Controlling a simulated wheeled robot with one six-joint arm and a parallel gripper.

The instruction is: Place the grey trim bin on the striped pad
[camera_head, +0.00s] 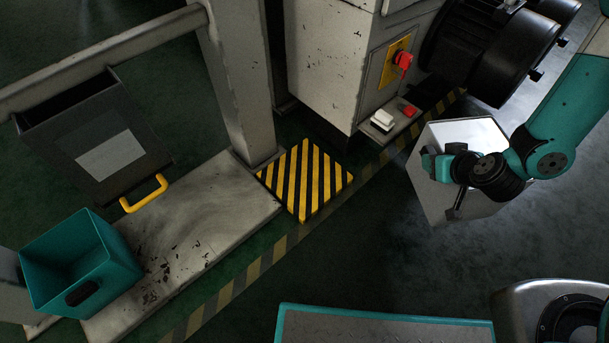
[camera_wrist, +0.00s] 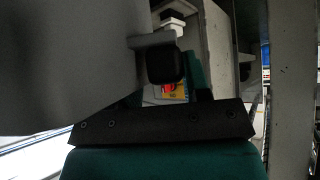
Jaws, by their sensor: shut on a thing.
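The grey trim bin (camera_head: 436,190) is a light grey box with a bright top, at the right in the head view. My gripper (camera_head: 458,196) is shut on it, on the side nearest my arm. In the wrist view the bin (camera_wrist: 60,60) is a large grey surface filling the left, and a black fingertip (camera_wrist: 165,66) shows beside it. The striped pad (camera_head: 304,182) is a yellow and black square on the floor left of the bin, with nothing on it. I cannot tell whether the bin is clear of the floor.
A machine cabinet (camera_head: 325,75) with a red switch stands behind the pad, and a grey post (camera_head: 240,85) rises by its left corner. A teal bin (camera_head: 80,260) and a dark bin with a yellow handle (camera_head: 145,195) are at the left. Floor between bin and pad is clear.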

